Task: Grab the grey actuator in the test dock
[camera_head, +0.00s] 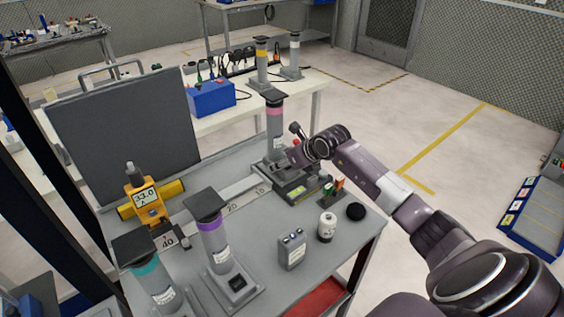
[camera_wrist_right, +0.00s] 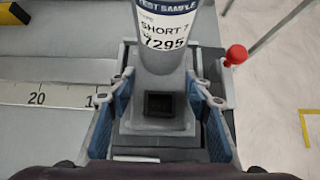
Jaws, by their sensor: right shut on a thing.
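The grey actuator (camera_head: 275,132), with a pink band and a dark top plate, stands upright in the test dock (camera_head: 302,190) at the far right of the bench. In the right wrist view the actuator (camera_wrist_right: 165,60) shows a white label reading "TEST SAMPLE, SHORT, 7295" and a square dark socket in its base. My right gripper (camera_wrist_right: 163,112) has a blue-padded finger on each side of the base and is shut on the actuator. In the head view my right gripper (camera_head: 285,158) is at the actuator's foot, partly hiding it. My left gripper is not in view.
A purple-banded actuator (camera_head: 213,240) and a teal-banded one (camera_head: 150,275) stand at the front left. A yellow gauge (camera_head: 146,196) sits by a ruler (camera_head: 232,204).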

